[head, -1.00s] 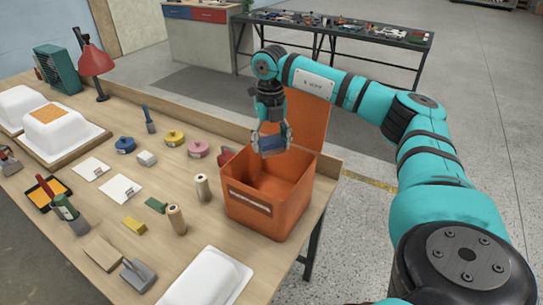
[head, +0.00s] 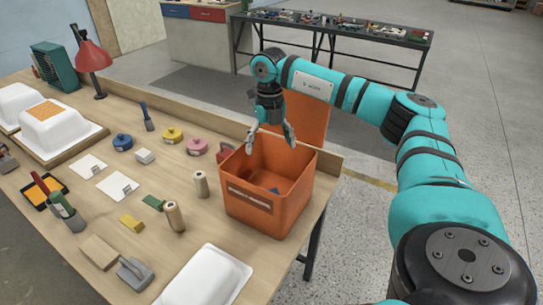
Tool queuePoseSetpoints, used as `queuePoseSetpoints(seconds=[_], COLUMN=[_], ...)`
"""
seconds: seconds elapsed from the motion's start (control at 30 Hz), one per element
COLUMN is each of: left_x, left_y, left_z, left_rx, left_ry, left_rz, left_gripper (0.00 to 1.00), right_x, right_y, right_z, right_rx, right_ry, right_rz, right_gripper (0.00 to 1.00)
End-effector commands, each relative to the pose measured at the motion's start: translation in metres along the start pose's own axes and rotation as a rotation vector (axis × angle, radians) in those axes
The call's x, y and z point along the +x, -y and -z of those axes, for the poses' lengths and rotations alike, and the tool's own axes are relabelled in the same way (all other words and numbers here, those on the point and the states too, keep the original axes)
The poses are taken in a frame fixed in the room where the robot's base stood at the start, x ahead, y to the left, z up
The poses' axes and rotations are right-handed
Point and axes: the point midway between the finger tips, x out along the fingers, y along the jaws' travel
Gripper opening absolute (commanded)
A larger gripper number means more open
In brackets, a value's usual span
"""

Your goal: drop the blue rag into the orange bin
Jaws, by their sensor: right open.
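The orange bin (head: 278,211) stands near the right end of the wooden bench with its lid (head: 307,118) raised at the back. A small part of the blue rag (head: 274,190) shows low inside the bin; the rest is hidden by the bin's front wall. My right gripper (head: 270,148) hangs over the bin's back left part, its fingers spread and empty, above the rag and apart from it. My left gripper is not in view.
On the wooden bench (head: 85,224), two thread spools (head: 175,216) (head: 201,184) stand left of the bin. Tape rolls (head: 197,147), cards, a yellow block and scrapers lie further left. A white tub shell (head: 205,280) lies at the front. A red lamp (head: 93,58) stands at the back left.

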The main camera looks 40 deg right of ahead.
Motion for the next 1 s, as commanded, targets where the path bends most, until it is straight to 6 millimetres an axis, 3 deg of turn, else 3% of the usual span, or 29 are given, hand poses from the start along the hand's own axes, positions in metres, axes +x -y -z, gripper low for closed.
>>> queuePoseSetpoints(seconds=[0.17, 0.6, 0.8, 1.0], left_x=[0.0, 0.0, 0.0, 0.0], left_y=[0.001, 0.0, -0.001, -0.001], left_z=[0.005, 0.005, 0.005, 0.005], left_rx=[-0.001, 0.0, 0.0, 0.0], left_ry=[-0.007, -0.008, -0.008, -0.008], left_rz=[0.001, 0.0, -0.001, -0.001], left_gripper=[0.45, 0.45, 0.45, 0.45], right_x=[-0.016, -0.103, -0.119, -0.12], right_y=[-0.001, 0.0, 0.0, 0.0], right_z=[-0.001, 0.0, 0.0, 0.0], right_rx=[0.0, -0.001, 0.0, 0.0], right_ry=[0.003, 0.003, 0.001, 0.001], right_rz=[-0.002, -0.003, -0.001, -0.001], right_gripper=[0.92, 0.92, 0.92, 0.92])
